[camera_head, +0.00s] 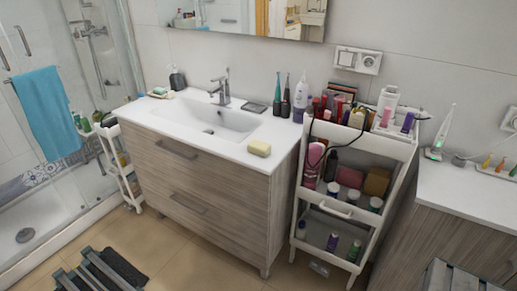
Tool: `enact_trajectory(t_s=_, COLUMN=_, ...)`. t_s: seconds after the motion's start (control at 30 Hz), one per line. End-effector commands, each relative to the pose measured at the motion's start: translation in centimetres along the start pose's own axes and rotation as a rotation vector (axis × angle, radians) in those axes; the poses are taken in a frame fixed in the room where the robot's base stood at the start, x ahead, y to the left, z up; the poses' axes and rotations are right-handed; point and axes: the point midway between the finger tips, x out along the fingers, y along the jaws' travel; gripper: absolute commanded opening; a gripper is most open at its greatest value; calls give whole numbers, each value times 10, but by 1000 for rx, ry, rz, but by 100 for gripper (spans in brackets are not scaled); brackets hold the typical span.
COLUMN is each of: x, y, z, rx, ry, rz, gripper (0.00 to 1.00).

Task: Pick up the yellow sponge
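A pale yellow block (259,148), which looks like the yellow sponge, lies flat on the front edge of the white washbasin top (235,152), right of the basin. Nothing covers it. A brownish-yellow block (376,182) sits on the middle shelf of the white cart (355,137); I cannot tell what it is. My gripper is not in view.
Bottles and a dark tray (256,107) stand along the back of the washbasin top. The cart beside it is crowded with bottles and boxes. A slatted grey object (455,277) is at the bottom right. The floor before the cabinet is mostly clear.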

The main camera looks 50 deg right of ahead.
Motion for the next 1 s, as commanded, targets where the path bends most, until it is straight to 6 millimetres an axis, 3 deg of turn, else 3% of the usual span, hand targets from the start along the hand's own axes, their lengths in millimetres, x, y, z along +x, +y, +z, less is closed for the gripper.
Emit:
enact_trajectory(t_s=0.27, x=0, y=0, z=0, rx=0, ry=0, rz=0, gripper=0)
enact_trajectory(t_s=0.8, x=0, y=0, z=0, rx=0, ry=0, rz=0, gripper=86)
enact_trajectory(t_s=1.0, x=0, y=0, z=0, rx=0, ry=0, rz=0, gripper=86)
